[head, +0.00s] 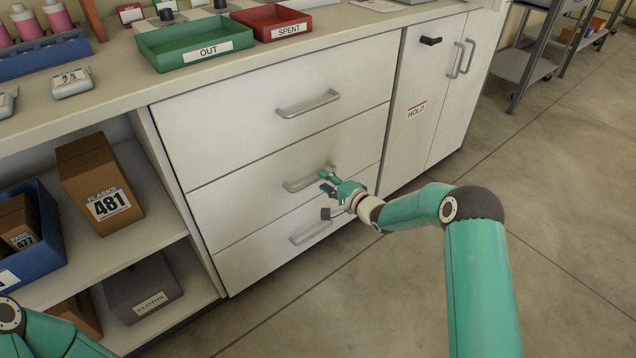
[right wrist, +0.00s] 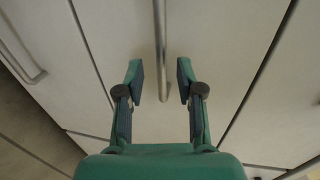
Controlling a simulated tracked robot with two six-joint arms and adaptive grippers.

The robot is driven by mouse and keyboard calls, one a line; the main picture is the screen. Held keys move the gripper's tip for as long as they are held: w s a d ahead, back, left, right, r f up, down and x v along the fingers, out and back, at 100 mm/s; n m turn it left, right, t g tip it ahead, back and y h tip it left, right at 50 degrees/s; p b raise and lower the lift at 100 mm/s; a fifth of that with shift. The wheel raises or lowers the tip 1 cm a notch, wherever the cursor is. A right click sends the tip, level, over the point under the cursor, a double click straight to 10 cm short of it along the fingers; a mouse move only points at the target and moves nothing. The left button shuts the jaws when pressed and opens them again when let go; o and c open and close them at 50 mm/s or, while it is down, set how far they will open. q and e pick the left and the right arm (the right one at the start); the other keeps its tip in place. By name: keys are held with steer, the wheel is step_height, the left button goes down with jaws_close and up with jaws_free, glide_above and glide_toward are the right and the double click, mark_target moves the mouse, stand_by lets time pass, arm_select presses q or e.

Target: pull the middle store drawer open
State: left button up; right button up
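The middle store drawer (head: 240,205) is a white front between two others in the cabinet, and it looks shut and flush. Its grey bar handle (head: 300,184) is partly hidden by my right gripper (head: 326,192). In the right wrist view the handle (right wrist: 160,35) runs upright and ends near the gripper (right wrist: 159,75). The teal fingers with dark pads are open, one on each side of the handle's end. I see a gap on both sides, so it is not gripped. My left gripper is out of view; only part of its arm shows at lower left.
The top drawer (head: 230,120) and bottom drawer (head: 250,262) look shut. The counter above holds a green OUT tray (head: 165,57) and a red SPENT tray (head: 262,31). Open shelves (head: 160,225) with boxes stand left. The floor (head: 340,305) before the drawers is clear.

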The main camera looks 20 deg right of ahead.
steer(key=shift+b+x, duration=0.3)
steer(key=shift+x, duration=1.3)
jaws_close()
